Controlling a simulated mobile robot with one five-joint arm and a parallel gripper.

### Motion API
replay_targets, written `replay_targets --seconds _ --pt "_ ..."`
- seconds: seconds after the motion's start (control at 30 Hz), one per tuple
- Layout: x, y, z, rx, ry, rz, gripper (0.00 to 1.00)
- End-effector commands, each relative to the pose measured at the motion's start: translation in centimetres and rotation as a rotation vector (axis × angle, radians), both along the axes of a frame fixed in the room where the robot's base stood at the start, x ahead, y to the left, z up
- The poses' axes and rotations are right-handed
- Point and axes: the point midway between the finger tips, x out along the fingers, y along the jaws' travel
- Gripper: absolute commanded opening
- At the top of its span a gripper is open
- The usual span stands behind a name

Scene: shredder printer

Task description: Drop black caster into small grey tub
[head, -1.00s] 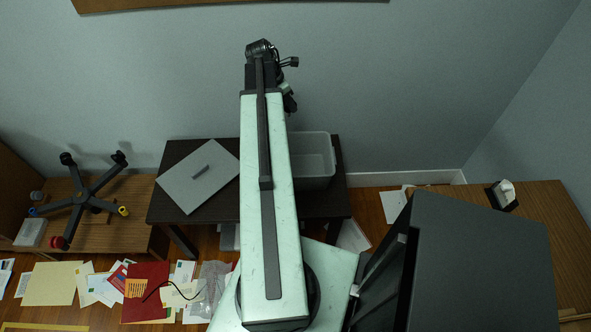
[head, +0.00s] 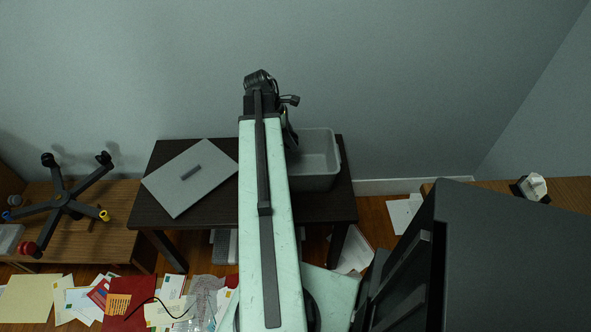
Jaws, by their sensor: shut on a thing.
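The small grey tub (head: 326,183) stands on the right end of the dark table, open at the top and empty in the part I can see. My arm crosses in front of its left side. My gripper (head: 291,140) hangs at the right side of my arm's far end, by the tub's left rim. It is shut on a small dark thing, taken as the black caster, whose shape is mostly hidden. Whether it is inside the tub's rim I cannot tell.
A grey flat panel with a dark handle (head: 175,190) lies on the dark table (head: 220,213). A chair base (head: 62,200) with coloured and black casters rests on a wooden surface at left. Papers litter the floor. A large dark cabinet (head: 510,260) fills the lower right.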

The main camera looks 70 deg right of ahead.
Motion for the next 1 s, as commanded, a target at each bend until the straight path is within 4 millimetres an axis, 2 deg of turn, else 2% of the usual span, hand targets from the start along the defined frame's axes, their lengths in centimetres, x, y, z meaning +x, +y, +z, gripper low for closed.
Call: replay_targets --seconds 0.03,0.1,0.37,0.4,0.47,0.8,1.0 --pt "0.0 0.0 -1.3 0.000 0.000 0.000 0.00" --pt "0.0 0.0 -1.6 0.000 0.000 0.000 0.00" --pt "-0.1 0.0 -1.4 0.000 0.000 0.000 0.00" --pt "-0.1 0.0 -1.4 0.000 0.000 0.000 0.42" --pt "-0.1 0.0 -1.4 0.000 0.000 0.000 0.59" --pt "-0.1 0.0 -1.3 0.000 0.000 -0.001 0.59" --pt "0.6 0.2 0.7 0.000 0.000 0.001 0.59"
